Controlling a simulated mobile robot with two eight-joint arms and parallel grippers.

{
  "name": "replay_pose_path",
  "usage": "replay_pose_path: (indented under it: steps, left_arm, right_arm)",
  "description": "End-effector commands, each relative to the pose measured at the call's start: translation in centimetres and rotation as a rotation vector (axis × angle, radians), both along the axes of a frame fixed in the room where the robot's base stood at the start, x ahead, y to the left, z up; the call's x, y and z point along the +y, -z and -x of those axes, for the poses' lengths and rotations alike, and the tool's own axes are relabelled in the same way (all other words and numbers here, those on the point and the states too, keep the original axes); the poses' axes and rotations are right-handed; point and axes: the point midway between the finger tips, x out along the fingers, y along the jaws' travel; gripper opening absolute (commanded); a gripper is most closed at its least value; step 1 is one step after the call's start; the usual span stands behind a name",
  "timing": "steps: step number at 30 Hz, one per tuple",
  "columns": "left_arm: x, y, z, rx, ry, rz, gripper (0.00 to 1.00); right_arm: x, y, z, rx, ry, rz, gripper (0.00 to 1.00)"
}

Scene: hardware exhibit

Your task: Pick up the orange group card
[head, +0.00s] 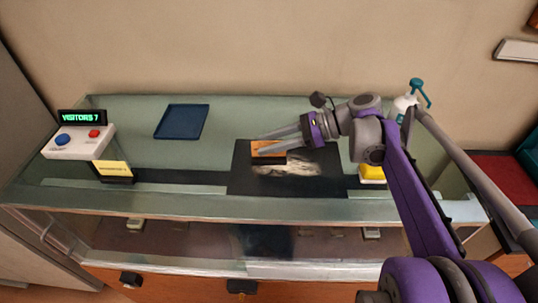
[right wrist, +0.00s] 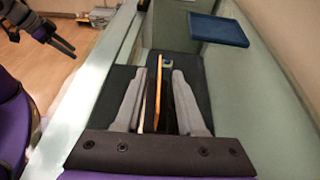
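The orange group card (head: 268,150) stands on the dark mat (head: 320,185) on the glass counter. In the right wrist view the orange card (right wrist: 159,88) shows nearly edge-on between my right fingers. My right gripper (head: 284,142) is open, one finger on each side of the card; it also shows in the right wrist view (right wrist: 160,92). Gaps show between the card and the fingers there. A pale strip lies beside the card near the left finger. My left gripper (right wrist: 62,46) shows at the upper left of the right wrist view, its opening unclear.
A blue tray (head: 181,121) lies behind and left. A button box (head: 78,140) with a visitor sign and a yellow card (head: 113,168) stand at the left.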

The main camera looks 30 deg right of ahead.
Motion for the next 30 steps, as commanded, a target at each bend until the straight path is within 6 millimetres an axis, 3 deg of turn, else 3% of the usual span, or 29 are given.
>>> replay_pose_path:
  steps: [6,14,21,30]
  left_arm:
    - [0.0,-0.3,-0.1,-0.001,0.000,0.000,0.50]
    - [0.0,-0.3,-0.1,-0.001,0.000,0.000,0.50]
    - [0.0,-0.3,-0.1,-0.001,0.000,0.000,0.50]
    - [0.0,-0.3,-0.1,-0.001,0.000,0.000,0.50]
  right_arm:
    - [2.5,1.2,-1.1,-0.002,-0.003,0.000,0.39]
    - [2.8,1.3,-1.3,-0.002,-0.001,0.001,0.39]
    - [2.7,1.3,-1.3,-0.002,-0.001,0.001,0.00]
    - [2.7,1.3,-1.3,-0.002,-0.001,0.001,0.00]
